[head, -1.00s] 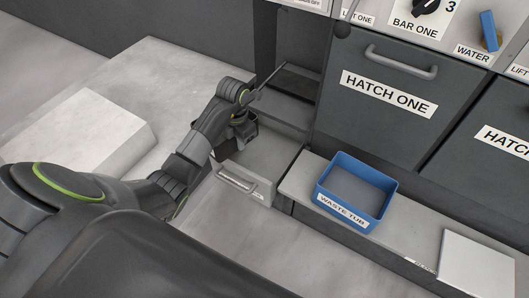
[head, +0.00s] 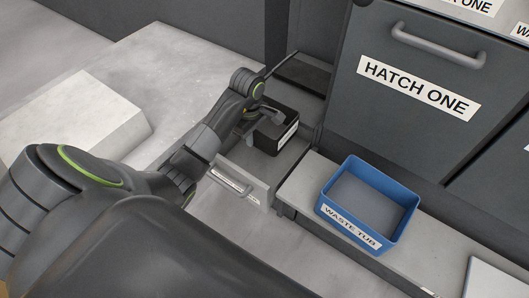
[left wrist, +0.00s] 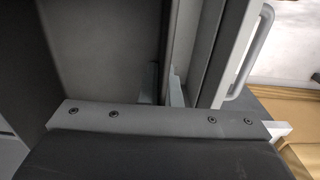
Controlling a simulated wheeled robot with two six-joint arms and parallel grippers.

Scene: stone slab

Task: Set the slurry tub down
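The black slurry tub (head: 275,135) has a white label, too oblique to read. It is in the open drawer (head: 262,168) left of the hatch front, and appears level. I cannot tell whether its base touches the drawer floor. My left gripper (head: 268,114) is at the tub's left rim and looks shut on its wall. In the left wrist view the fingertips (left wrist: 162,88) stand close together beside a dark wall. My right gripper is not in view.
A blue waste tub (head: 325,208) stands on the grey ledge (head: 300,190) right of the drawer. Hatch one (head: 425,80) is closed above it. A pale stone block (head: 75,115) lies at the left. The drawer handle (head: 230,180) sticks out toward me.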

